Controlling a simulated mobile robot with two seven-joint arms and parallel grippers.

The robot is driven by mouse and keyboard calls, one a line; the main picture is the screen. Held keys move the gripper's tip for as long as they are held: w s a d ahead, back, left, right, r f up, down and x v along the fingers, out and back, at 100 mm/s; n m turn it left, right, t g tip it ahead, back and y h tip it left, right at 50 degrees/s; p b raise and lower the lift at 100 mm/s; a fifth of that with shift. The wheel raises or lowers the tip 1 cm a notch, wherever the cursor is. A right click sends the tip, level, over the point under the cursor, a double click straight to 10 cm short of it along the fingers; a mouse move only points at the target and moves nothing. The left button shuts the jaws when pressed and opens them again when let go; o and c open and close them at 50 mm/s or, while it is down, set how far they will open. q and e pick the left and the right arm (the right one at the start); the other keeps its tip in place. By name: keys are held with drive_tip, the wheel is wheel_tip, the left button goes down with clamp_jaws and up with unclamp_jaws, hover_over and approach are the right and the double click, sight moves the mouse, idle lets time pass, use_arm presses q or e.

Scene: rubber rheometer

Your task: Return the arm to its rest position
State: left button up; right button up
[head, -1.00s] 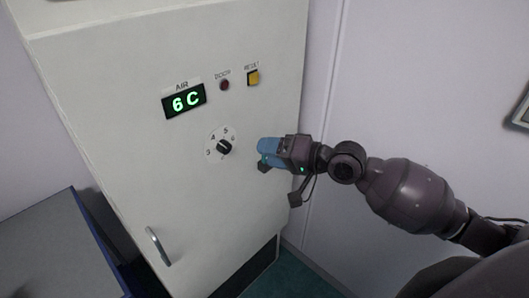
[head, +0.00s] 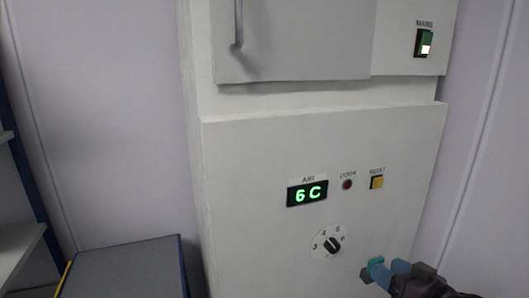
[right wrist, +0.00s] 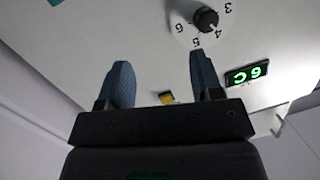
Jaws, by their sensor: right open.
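My right gripper (head: 376,270) is at the bottom right of the head view, in front of the cabinet's lower panel. It sits below and right of the black dial (head: 332,245). In the right wrist view its two blue fingers (right wrist: 158,80) stand apart with nothing between them. The dial (right wrist: 205,19) shows beyond the fingertips there, clear of them. My left gripper is in no view.
The white cabinet (head: 240,170) carries a green "6 C" display (head: 307,193), a red lamp (head: 347,184) and a yellow button (head: 377,183). Above are a door with a handle (head: 238,25) and a green switch (head: 425,43). A grey table (head: 120,270) stands at lower left.

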drive_tip(key=s+f+m+g+h, duration=0.1)
drive_tip(key=s+f+h, duration=0.2)
drive_tip(key=s+f, duration=0.7)
drive_tip(key=s+f+g+h+b, duration=0.1)
drive_tip(key=s+f+h, duration=0.3)
drive_tip(key=s+f, duration=0.6)
wheel_tip(320, 180, down, 7)
drive_tip(key=shift+s+d+r+m+g, duration=0.15)
drive_tip(key=shift+s+d+m+g, duration=0.15)
drive_tip(key=shift+s+m, duration=0.1)
drive_tip(key=shift+w, duration=0.1)
